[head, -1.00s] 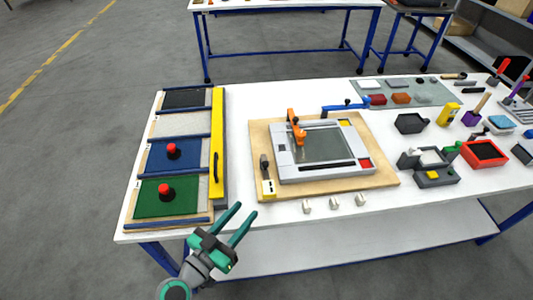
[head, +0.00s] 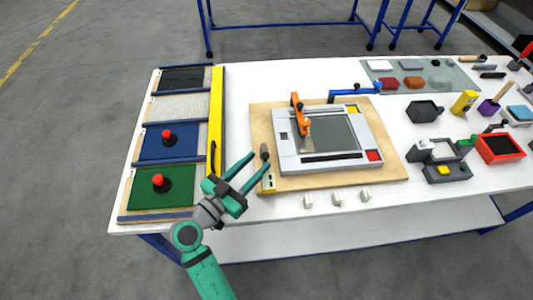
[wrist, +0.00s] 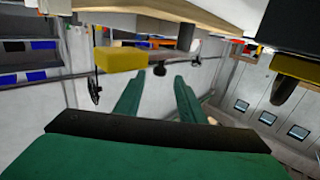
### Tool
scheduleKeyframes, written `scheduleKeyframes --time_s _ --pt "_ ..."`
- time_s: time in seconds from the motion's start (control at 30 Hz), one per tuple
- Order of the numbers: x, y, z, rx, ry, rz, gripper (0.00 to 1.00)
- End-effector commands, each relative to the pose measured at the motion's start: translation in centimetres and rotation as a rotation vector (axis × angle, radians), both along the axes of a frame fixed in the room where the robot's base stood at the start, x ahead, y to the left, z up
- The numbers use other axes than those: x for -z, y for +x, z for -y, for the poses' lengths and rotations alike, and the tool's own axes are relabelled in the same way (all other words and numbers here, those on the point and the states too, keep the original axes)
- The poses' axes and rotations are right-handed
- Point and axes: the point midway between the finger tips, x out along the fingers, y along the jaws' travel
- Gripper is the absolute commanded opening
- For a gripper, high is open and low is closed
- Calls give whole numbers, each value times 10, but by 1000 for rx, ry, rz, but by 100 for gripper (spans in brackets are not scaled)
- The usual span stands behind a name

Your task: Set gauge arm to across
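No arm is labelled as the gauge arm. An orange arm (head: 298,114) stands at the upper left of a grey frame (head: 365,132), pointing toward the front over its dark glass panel. My gripper (head: 260,160) is open and empty beside this lever; contact cannot be told. The wrist view shows both green fingers (wrist: 157,85) apart, with nothing between them.
A wooden board (head: 390,172) carries the frame. On the left are panels with red knobs (head: 158,180) and a yellow bar (head: 216,110). Small white pieces (head: 337,198) lie at the front. Trays and tools crowd the right.

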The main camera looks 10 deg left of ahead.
Motion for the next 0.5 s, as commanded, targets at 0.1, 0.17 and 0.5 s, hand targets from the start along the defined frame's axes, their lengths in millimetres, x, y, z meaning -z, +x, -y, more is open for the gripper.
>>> scheduleKeyframes --time_s 0.1,0.17,0.5 --pt "0 18 12 5 1 0 36" --pt "0 25 17 8 0 1 36" --pt "0 43 28 8 -1 0 36"
